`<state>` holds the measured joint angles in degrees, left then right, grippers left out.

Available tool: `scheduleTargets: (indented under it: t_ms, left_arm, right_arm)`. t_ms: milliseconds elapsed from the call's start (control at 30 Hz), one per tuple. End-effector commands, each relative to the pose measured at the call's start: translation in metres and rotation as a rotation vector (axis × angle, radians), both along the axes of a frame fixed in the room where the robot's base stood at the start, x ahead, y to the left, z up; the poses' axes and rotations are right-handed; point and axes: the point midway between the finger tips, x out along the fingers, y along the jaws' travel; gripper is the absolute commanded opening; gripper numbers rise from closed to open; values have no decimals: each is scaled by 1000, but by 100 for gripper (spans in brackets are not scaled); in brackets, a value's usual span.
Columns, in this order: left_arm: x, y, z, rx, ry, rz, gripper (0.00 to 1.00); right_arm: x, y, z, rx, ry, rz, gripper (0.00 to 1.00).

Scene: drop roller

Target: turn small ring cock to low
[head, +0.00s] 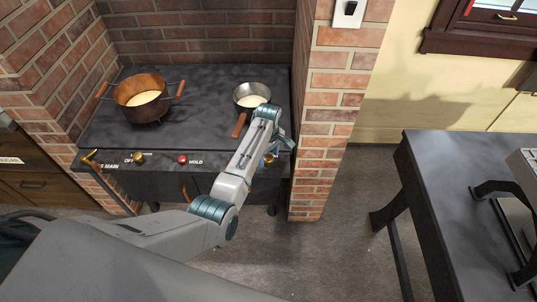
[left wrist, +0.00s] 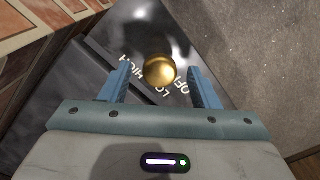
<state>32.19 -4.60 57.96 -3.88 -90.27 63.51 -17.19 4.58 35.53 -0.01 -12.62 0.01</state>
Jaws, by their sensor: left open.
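The small ring cock is a round brass knob (head: 269,159) on the right part of the stove's front panel, partly hidden by my arm in the head view. In the left wrist view the knob (left wrist: 159,70) sits between the fingertips, with gaps on both sides. White lettering around it seems to read OFF, LO and HIGH, partly covered by the knob. My left gripper (head: 281,147) is open at the knob, and its two blue fingers (left wrist: 159,78) show in the wrist view. I cannot make out a pointer on the knob. My right gripper is not in view.
A copper pot (head: 140,96) and a small pan (head: 250,97) with a wooden handle stand on the dark stove top (head: 200,90). Another brass knob (head: 138,158) and a red button (head: 182,159) are further left. A brick pillar (head: 325,120) stands close right of my gripper.

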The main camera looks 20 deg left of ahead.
Motion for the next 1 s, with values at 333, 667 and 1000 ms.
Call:
scheduleTargets:
  t_ms: [333, 667, 1000]
  left_arm:
    - [0, 0, -4, 0, -1, 0, 56]
    - [0, 0, -4, 0, -1, -1, 11]
    - [0, 0, -1, 0, 1, -92, 11]
  right_arm:
    - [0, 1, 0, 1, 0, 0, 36]
    - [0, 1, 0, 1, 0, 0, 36]
    - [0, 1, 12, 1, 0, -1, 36]
